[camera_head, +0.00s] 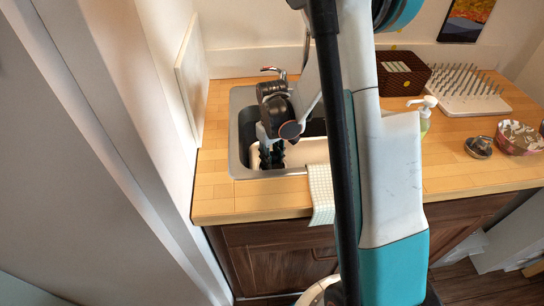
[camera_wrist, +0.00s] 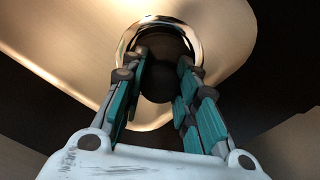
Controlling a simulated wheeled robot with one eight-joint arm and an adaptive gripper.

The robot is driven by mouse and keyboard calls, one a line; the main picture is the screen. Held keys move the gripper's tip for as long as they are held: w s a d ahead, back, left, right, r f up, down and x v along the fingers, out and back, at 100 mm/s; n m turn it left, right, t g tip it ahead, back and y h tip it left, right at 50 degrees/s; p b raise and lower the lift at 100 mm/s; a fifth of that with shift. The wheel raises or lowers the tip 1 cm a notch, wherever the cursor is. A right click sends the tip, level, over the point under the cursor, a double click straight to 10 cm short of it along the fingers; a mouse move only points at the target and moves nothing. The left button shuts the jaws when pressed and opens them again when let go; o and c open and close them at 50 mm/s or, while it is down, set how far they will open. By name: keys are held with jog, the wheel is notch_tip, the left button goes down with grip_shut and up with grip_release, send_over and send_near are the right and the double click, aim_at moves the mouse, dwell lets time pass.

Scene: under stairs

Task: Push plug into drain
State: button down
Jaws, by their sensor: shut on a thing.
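My gripper (camera_head: 271,156) reaches down into the sink (camera_head: 237,145). In the wrist view, my gripper (camera_wrist: 163,62) has its teal-padded fingers closed on either side of a dark, round-ended plug (camera_wrist: 158,85). The shiny metal drain ring (camera_wrist: 129,40) surrounds the dark area at the fingertips. The plug appears to lie over or in the drain opening; how deep it sits cannot be told. In the head view, the plug and drain are hidden by my gripper and arm.
A faucet (camera_head: 272,70) stands behind the sink close to my wrist. A checked cloth (camera_head: 321,190) hangs over the counter's front edge. A soap bottle (camera_head: 425,112), brown basket (camera_head: 403,75), drying rack (camera_head: 462,90) and patterned bowl (camera_head: 519,137) are on the right.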

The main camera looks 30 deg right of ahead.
aim_at(272, 154)
jog(key=shift+f+b, duration=0.6)
jog(key=shift+f, duration=0.25)
jog(key=c, duration=1.2)
grip_release()
jog(key=shift+o, duration=0.4)
jog(key=o, duration=0.4)
jog(key=shift+r, duration=0.1)
jog(key=shift+r+p, duration=1.85)
jog(key=shift+r, duration=1.1)
